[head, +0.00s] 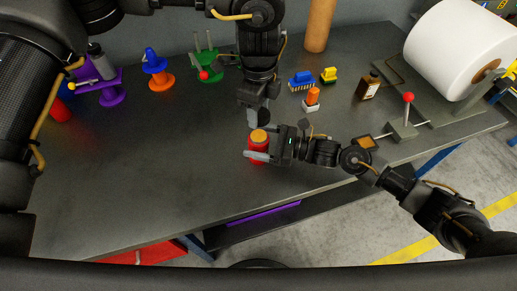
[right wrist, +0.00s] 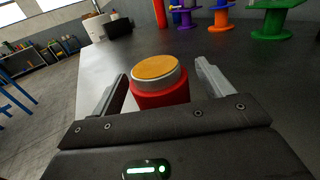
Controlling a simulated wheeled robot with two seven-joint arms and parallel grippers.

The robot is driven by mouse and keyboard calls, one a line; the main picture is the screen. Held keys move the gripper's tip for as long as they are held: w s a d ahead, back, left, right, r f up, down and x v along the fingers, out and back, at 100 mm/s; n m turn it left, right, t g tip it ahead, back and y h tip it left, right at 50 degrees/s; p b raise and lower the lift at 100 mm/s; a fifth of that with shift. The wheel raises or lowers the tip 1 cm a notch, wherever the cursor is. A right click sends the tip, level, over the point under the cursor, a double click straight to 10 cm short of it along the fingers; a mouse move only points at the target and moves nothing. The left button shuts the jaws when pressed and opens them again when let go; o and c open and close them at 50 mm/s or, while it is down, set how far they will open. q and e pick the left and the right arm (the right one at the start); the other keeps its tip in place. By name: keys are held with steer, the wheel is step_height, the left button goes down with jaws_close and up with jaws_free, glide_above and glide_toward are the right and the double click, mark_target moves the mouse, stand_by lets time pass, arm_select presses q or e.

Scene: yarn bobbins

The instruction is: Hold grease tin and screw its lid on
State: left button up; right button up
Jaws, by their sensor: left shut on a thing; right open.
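The red grease tin (head: 258,146) stands upright on the dark bench near its front edge. Its top is a flat orange disc with a pale silver band, clear in the right wrist view (right wrist: 157,70). My right gripper (head: 257,156) is open, with a finger on either side of the tin (right wrist: 160,95). My left gripper (head: 252,119) points down just behind the tin. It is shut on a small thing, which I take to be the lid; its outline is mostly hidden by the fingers. It is outside the right wrist view.
Purple (head: 108,92), orange-blue (head: 157,72) and green (head: 207,66) spools stand at the back left. A blue brush (head: 301,80), an orange-topped item (head: 312,98), a brown bottle (head: 369,86) and a red-knobbed lever (head: 405,118) stand to the right. The bench left of the tin is clear.

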steer(key=c, duration=1.5)
arm_select(q)
glide_above(259, 135)
steer(key=shift+f, duration=2.5)
steer(key=shift+f, duration=0.9)
steer(key=shift+f, duration=0.55)
